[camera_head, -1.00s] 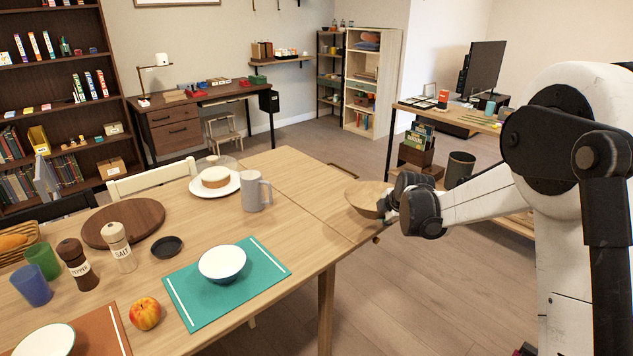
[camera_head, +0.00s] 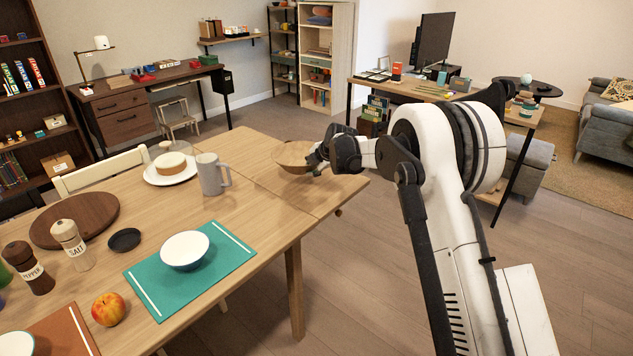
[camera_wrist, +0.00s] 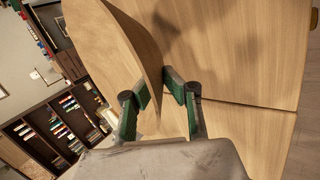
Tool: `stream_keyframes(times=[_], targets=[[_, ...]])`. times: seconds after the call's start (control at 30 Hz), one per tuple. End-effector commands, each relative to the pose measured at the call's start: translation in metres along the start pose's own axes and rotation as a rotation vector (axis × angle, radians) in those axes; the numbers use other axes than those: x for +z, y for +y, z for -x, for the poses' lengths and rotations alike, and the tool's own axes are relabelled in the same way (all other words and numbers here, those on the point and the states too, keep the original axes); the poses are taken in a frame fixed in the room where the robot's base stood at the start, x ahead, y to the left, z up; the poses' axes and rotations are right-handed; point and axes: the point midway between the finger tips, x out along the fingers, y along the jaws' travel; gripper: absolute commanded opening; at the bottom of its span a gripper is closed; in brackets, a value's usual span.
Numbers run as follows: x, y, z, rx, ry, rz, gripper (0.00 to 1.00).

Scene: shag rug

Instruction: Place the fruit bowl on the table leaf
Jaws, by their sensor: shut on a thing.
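The fruit bowl (camera_head: 292,157), a shallow light-wood bowl, is over the table leaf (camera_head: 325,192) at the table's right end. My gripper (camera_head: 316,156) is at the bowl's right side. In the wrist view, the green-padded fingers of my gripper (camera_wrist: 158,88) are shut on the rim of the bowl (camera_wrist: 125,45), one on each side of its wall. The leaf (camera_wrist: 235,60) fills much of that view, with a dark seam beside it. I cannot tell whether the bowl's base touches the leaf.
A white bowl (camera_head: 185,250) is on a teal placemat (camera_head: 226,262). An apple (camera_head: 108,309) lies further forward. The leaf's front part is clear.

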Motion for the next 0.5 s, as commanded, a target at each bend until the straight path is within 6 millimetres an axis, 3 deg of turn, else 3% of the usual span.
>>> stream_keyframes(times=[0.2,0.5], targets=[[0.033,-0.014,-0.013,0.000,0.000,-0.001,0.00],[0.039,-0.025,-0.025,0.000,0.000,0.000,0.00]])
